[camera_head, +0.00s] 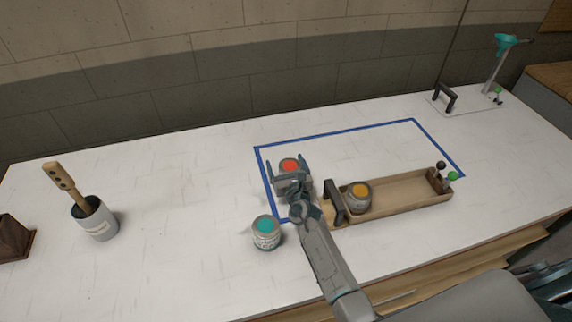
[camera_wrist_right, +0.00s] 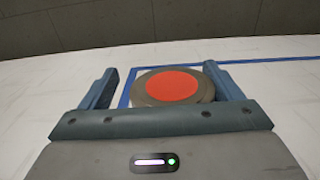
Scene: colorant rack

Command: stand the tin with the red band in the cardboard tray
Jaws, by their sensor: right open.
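The tin with the red top (camera_head: 289,165) stands on the white table near the left edge of the blue outline. Its top also shows in the right wrist view (camera_wrist_right: 172,86); its band is mostly hidden. My right gripper (camera_head: 286,162) is open, with one finger on either side of this tin. In the wrist view a gap shows at the left finger, while the right finger (camera_wrist_right: 222,82) looks close to the tin. My left gripper is not in view.
A teal-topped tin (camera_head: 266,233) stands just left of my right arm. The tray has a dark handle (camera_head: 334,203) at its left end and small knobs (camera_head: 452,176) at its right. A grey pot (camera_head: 95,222) with a wooden-handled tool stands left. The tray's middle is clear.

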